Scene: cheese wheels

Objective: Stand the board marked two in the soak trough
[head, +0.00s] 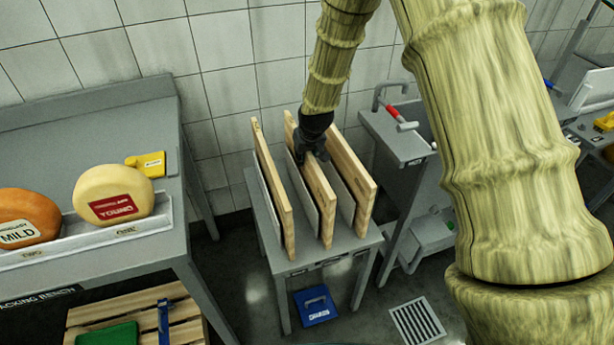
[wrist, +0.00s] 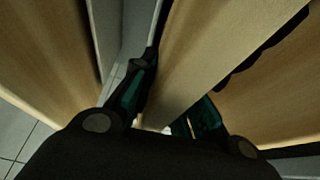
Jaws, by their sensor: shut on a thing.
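Three pale wooden boards stand on edge in a grey rack stand (head: 290,262): a left board (head: 272,185), a middle board (head: 322,195) and a right board (head: 356,180). My gripper (head: 311,156) is shut on the top edge of the middle board, which stands upright between the grey dividers. In the wrist view the fingers (wrist: 165,108) straddle this middle board (wrist: 205,50). I cannot read a number on any board; the small labels on the stand's front are too small to read. A grey basin unit (head: 405,150) to the right may be the soak trough.
A grey packing bench (head: 120,250) at left holds an orange MILD cheese (head: 25,220) and a pale YOUNG cheese (head: 113,195). A blue box (head: 316,305) is under the stand. A red-handled tool (head: 396,117) and bent tap are at the basin unit. A floor drain (head: 416,320) lies in front.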

